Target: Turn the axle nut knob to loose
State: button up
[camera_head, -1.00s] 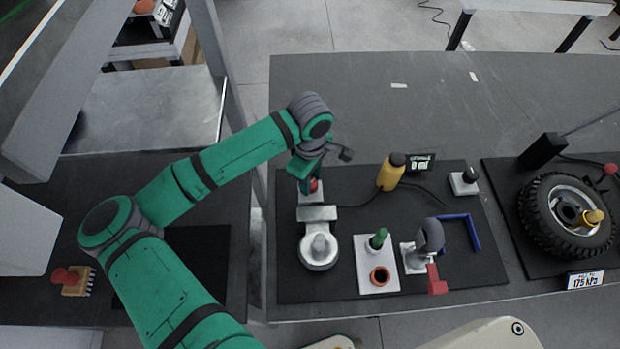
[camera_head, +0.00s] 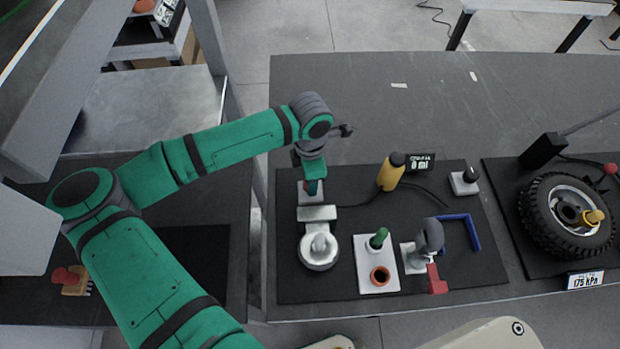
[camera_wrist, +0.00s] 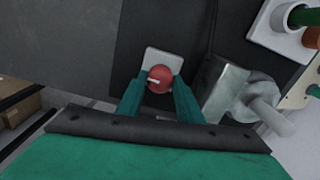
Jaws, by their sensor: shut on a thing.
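The red round knob (camera_wrist: 160,79) with a pale pointer mark sits on a small white square plate (camera_wrist: 152,60) in the wrist view. My gripper (camera_wrist: 160,84) is shut on this knob, one green finger at each side. In the head view my gripper (camera_head: 311,188) points down over the white plate (camera_head: 303,195) at the upper left of the black mat. The knob is mostly hidden there behind the fingers. No loose or tight label can be read.
A grey metal bracket with a round hub (camera_head: 319,252) stands just in front of the plate. A white plate with a green peg (camera_head: 379,239), a yellow bottle (camera_head: 390,172) and a blue angle piece (camera_head: 470,229) lie to the right. A tyre (camera_head: 565,222) is far right.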

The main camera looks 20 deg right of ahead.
jog(key=shift+n, duration=0.3)
dwell(0.4)
jog(key=o, duration=1)
jog(key=shift+o, duration=0.2)
jog(key=shift+r, duration=0.1)
notch_tip(320, 180, up, 11)
jog(key=shift+f, duration=0.2)
jog(key=shift+a, duration=0.1)
